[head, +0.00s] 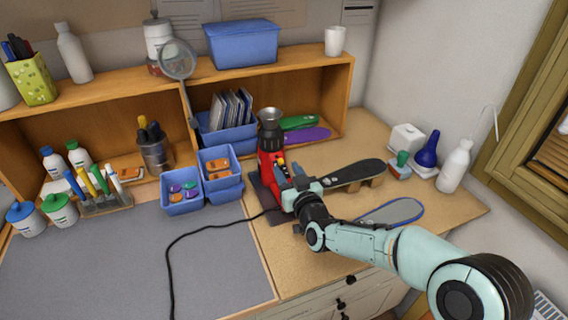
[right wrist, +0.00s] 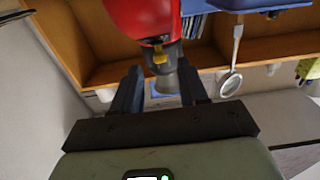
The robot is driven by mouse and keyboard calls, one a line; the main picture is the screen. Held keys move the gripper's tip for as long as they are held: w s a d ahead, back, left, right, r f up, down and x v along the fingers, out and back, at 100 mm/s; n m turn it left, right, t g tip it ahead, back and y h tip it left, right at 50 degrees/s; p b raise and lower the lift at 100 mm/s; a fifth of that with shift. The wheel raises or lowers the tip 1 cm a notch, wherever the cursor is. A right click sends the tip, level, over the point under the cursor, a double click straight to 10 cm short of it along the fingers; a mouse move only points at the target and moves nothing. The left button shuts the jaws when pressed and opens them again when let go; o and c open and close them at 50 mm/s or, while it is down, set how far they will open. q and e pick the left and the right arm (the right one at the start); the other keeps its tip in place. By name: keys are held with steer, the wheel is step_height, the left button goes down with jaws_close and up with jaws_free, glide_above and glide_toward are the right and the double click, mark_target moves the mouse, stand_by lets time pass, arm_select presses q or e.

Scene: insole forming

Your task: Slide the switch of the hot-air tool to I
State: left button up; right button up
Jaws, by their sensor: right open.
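The red hot-air tool (head: 266,168) stands upright on a dark base on the wooden worktop, with its metal nozzle (head: 271,115) pointing up. A small yellow part (head: 281,161), which looks like the switch, shows on its right side. My left gripper is not in view.
A dark insole (head: 352,173) lies on a wooden support right of the tool. A blue-grey insole (head: 392,212) lies nearer the front. Blue bins (head: 182,207) stand to the left. A black cord (head: 190,236) crosses the grey mat (head: 120,275), which is otherwise mostly clear.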

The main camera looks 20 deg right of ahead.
steer(key=shift+w+d, duration=0.1)
steer(key=shift+w, duration=1.35)
jaws_close()
steer(key=shift+s+f+b, duration=0.4)
steer(key=shift+f+b, duration=0.1)
steer(key=shift+b, duration=0.3)
steer(key=shift+s+b, duration=0.3)
steer(key=shift+s+r, duration=0.15)
steer(key=shift+w, duration=0.2)
jaws_free()
